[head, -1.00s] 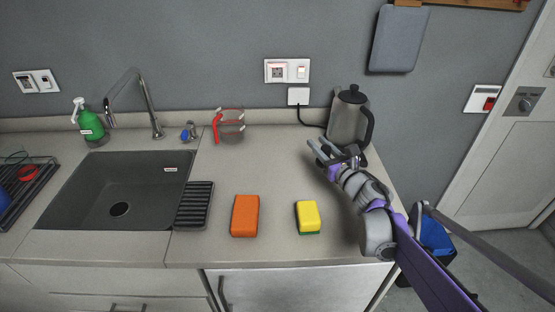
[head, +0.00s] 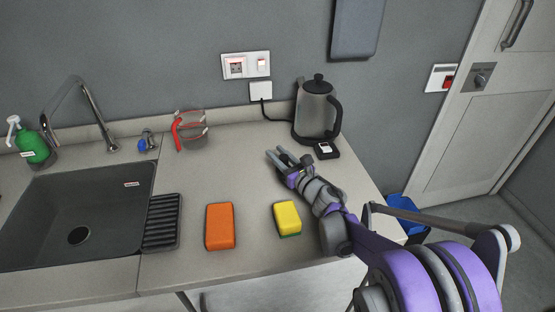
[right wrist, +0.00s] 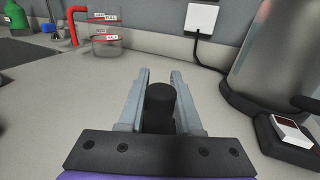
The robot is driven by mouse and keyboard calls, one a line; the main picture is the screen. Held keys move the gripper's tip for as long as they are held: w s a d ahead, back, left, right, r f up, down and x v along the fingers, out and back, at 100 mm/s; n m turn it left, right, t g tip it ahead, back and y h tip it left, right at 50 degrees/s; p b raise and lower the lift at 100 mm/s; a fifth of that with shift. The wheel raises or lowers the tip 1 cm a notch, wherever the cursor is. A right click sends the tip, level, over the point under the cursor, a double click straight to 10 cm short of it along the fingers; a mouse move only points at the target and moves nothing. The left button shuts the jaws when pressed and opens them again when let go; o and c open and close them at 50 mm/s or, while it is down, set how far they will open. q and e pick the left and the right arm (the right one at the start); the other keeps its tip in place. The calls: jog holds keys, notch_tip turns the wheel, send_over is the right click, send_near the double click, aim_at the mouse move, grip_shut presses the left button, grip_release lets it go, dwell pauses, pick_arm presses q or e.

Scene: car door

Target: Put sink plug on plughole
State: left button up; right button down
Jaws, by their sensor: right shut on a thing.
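My right gripper (head: 283,154) is above the worktop in front of the kettle, pointing left in the head view. In the right wrist view its two grey fingers (right wrist: 160,80) are shut on a short black cylinder, which I take to be the sink plug (right wrist: 160,102). The plug is hardly visible in the head view. The plughole (head: 79,236) is a dark round opening in the floor of the dark grey sink (head: 110,200), far to the left of the gripper. No plug is seen in the plughole. My left gripper is not in view.
The tap (head: 88,105) arches over the sink's back. A kettle (head: 316,110) stands behind the gripper. The middle worktop is clear.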

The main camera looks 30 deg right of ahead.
jog(key=shift+f, duration=0.75)
jog(key=shift+f, duration=0.1)
jog(key=c, duration=0.6)
grip_release()
